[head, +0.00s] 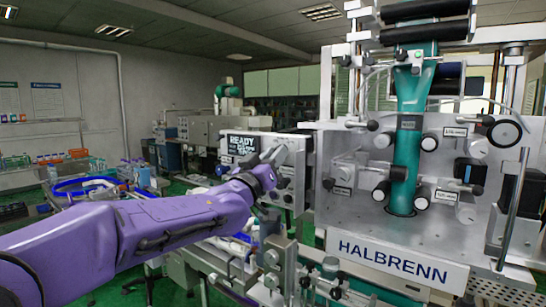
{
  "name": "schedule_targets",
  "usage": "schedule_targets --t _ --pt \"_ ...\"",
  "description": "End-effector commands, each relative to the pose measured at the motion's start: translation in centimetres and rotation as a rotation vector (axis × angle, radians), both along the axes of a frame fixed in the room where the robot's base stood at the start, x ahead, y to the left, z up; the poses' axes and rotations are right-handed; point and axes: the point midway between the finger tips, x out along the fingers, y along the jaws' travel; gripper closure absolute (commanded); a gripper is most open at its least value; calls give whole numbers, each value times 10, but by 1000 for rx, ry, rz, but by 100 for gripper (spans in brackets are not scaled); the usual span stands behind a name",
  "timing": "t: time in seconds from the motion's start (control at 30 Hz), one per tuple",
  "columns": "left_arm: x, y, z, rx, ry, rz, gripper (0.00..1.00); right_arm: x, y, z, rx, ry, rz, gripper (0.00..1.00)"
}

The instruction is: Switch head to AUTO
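A grey control panel (298,172) stands left of the big machine. Its dark display (241,144) shows "READY" and a second line that my gripper partly covers. A few small round controls show on the panel's right part. No selector marked AUTO can be read. My purple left arm comes in from the left, and my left gripper (267,157) is in front of the panel, just below and right of the display. Its grey fingers overlap the panel face. I cannot tell whether they touch it or how far apart they are. My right gripper is not in view.
The metal machine marked HALBRENN (392,262) fills the right side, with rollers, knobs and a teal vertical tube (407,150). Metal fixtures (275,262) stand below the panel. A blue-edged curved conveyor (85,184) and bottles lie behind my arm at left.

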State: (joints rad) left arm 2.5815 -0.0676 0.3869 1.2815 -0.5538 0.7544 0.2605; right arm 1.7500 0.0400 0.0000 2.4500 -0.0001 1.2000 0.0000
Motion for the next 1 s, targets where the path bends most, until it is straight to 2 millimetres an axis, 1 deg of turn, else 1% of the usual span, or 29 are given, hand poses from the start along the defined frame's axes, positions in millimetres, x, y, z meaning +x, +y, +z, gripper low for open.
schedule_targets --t 0.17,0.37,0.6,1.0 --pt "0 1 0 14 -12 0 100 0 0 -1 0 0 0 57" --pt "1 1 -1 82 -63 1 100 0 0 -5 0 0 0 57" --pt "2 2 0 235 -173 1 100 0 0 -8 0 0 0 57" --pt "3 4 1 496 -362 0 100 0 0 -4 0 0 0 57"
